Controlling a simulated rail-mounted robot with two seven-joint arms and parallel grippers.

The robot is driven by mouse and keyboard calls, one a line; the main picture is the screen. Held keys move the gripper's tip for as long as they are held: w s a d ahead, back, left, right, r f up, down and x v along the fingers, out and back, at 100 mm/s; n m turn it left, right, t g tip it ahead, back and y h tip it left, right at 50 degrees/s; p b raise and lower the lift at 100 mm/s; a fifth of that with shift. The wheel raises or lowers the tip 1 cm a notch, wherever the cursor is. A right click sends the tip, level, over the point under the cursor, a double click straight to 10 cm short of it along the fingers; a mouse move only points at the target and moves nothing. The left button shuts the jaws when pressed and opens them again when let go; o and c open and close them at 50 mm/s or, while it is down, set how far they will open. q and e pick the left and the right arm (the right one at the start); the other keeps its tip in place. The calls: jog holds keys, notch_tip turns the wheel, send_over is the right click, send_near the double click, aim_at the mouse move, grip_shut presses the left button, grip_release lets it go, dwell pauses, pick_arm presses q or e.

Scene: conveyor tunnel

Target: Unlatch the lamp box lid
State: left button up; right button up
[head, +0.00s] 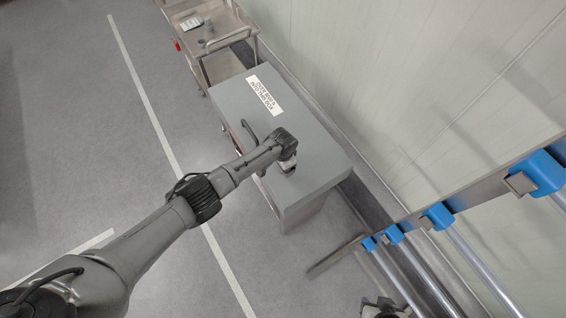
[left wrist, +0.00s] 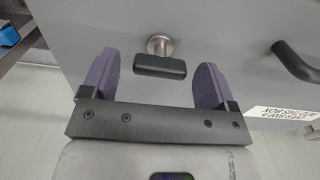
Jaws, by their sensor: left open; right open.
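The grey lamp box (head: 315,150) stands against the wall, its lid closed, with a white printed label on top. In the left wrist view, the latch (left wrist: 160,66) is a black bar on a round metal stem on the grey lid (left wrist: 215,25). My left gripper (left wrist: 156,82) is open, its purple fingers on either side of the latch bar with gaps at both sides. In the head view my left arm reaches over the lid and hides the latch. My right gripper (head: 382,308) is at the bottom edge, partly cut off, away from the box.
A black lid handle (left wrist: 297,62) is near the label, beside the latch. A metal cart (head: 212,40) stands beyond the box. A rail with blue brackets (head: 438,215) and metal rods lies to the right. The floor to the left is clear.

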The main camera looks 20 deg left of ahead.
pick_arm(q)
jog(key=shift+r, duration=0.45)
notch_tip(320, 180, up, 13)
jog(key=p, duration=0.2)
jog(key=shift+f, duration=0.1)
jog(key=shift+c, duration=0.3)
dwell(0.7)
